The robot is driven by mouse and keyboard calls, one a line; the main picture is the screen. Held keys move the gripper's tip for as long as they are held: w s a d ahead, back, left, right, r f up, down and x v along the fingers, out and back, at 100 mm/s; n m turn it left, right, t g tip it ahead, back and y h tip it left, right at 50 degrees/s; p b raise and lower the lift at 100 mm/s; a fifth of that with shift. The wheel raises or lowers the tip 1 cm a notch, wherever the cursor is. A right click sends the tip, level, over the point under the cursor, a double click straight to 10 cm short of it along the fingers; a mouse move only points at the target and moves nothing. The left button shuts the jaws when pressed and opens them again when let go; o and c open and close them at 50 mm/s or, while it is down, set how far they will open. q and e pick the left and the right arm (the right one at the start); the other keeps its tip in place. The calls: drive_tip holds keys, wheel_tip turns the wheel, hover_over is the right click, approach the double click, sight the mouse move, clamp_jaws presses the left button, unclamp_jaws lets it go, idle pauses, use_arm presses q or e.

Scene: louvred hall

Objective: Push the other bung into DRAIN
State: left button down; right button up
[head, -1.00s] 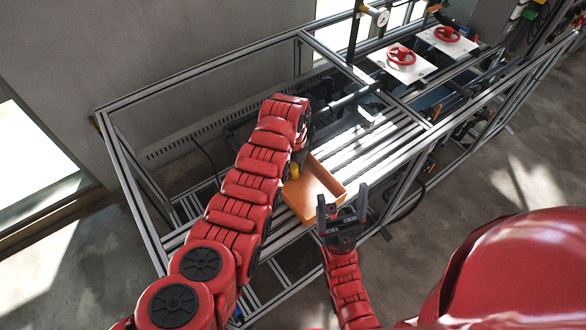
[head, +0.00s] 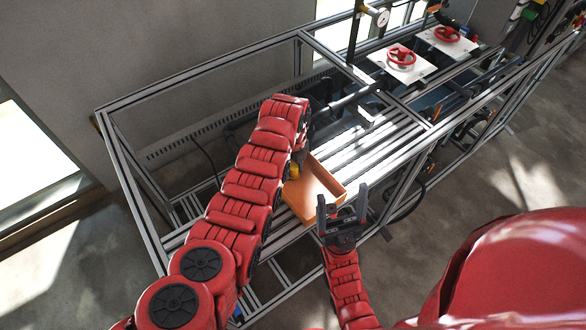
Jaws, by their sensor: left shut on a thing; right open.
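My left arm reaches over the frame from the lower left, and its gripper (head: 300,160) is at the upper left edge of the orange tray (head: 325,186). A yellow bung (head: 294,171) shows just below that gripper, which is shut on it; the fingers are mostly hidden behind the arm. My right gripper (head: 342,205) is open and empty, fingers pointing up the picture, at the tray's near right corner. I cannot make out the DRAIN opening or a label for it.
The tray stands on a slatted aluminium bench (head: 370,140) inside a profile frame. Two white plates with red handwheels (head: 401,57) (head: 447,34) and a round gauge (head: 381,17) are at the back right.

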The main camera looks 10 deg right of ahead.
sight(293, 166)
use_arm(q)
drive_tip(key=shift+r, duration=0.1)
idle(0.5)
drive_tip(key=shift+r+p, duration=0.75)
drive_tip(key=shift+r, duration=1.65)
drive_tip(key=shift+f, duration=0.1)
